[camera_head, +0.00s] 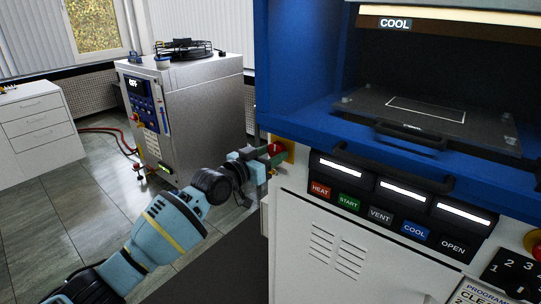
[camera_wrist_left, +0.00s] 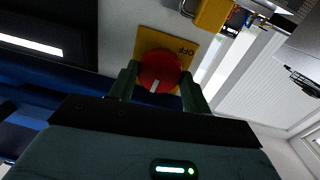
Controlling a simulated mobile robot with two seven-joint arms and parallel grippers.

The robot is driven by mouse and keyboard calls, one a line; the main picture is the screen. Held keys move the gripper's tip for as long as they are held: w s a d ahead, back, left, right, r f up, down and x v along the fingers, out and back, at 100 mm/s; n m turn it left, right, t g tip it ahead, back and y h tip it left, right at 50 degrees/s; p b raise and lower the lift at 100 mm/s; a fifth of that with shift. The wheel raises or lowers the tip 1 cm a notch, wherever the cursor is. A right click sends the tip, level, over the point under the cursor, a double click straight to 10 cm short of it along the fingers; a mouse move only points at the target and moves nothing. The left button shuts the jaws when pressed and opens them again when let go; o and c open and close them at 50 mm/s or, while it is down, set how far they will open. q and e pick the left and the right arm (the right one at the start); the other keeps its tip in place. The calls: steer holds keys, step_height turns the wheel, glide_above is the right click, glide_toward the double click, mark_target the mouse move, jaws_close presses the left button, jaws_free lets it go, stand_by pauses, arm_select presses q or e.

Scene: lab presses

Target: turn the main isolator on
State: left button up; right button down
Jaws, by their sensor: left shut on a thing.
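The main isolator is a red rotary knob (camera_wrist_left: 160,72) with a white pointer mark, on a yellow plate (camera_wrist_left: 185,44) with "OFF" lettering. In the head view the red knob (camera_head: 277,148) sits on the left side of the press front, just under the blue frame. My left gripper (camera_head: 266,153) reaches it from the left. In the left wrist view its two dark green fingers (camera_wrist_left: 158,82) stand on either side of the knob, shut on it. The white mark points toward the gripper's palm. My right gripper is not in view.
The press front has a button panel (camera_head: 400,207) with HEAT, START, VENT, COOL and OPEN labels. A yellow padlock-like part (camera_wrist_left: 214,14) lies close to the plate. A grey cabinet machine (camera_head: 205,110) stands at the back left. Floor between is clear.

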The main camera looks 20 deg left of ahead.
arm_select(q)
steer(key=shift+m, duration=1.6)
steer(key=m, duration=0.2)
steer(key=shift+r+m+y, duration=0.1)
steer(key=shift+m+y, duration=0.2)
steer(key=m+p, duration=0.2)
steer(key=m, duration=0.3)
steer(key=shift+d+r, duration=0.1)
steer(key=shift+r, duration=0.05)
steer(key=shift+m+y+p, duration=0.3)
steer(key=shift+m+p, duration=0.15)
steer(key=shift+m, duration=0.45)
steer(key=shift+m+p, duration=0.35)
steer(key=shift+m, duration=1.35)
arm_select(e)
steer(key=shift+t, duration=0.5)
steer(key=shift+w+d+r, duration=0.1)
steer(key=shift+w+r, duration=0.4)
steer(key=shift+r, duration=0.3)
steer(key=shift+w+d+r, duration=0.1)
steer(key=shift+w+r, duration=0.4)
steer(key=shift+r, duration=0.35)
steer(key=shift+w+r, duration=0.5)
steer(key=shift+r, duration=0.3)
arm_select(q)
steer(key=shift+f, duration=0.25)
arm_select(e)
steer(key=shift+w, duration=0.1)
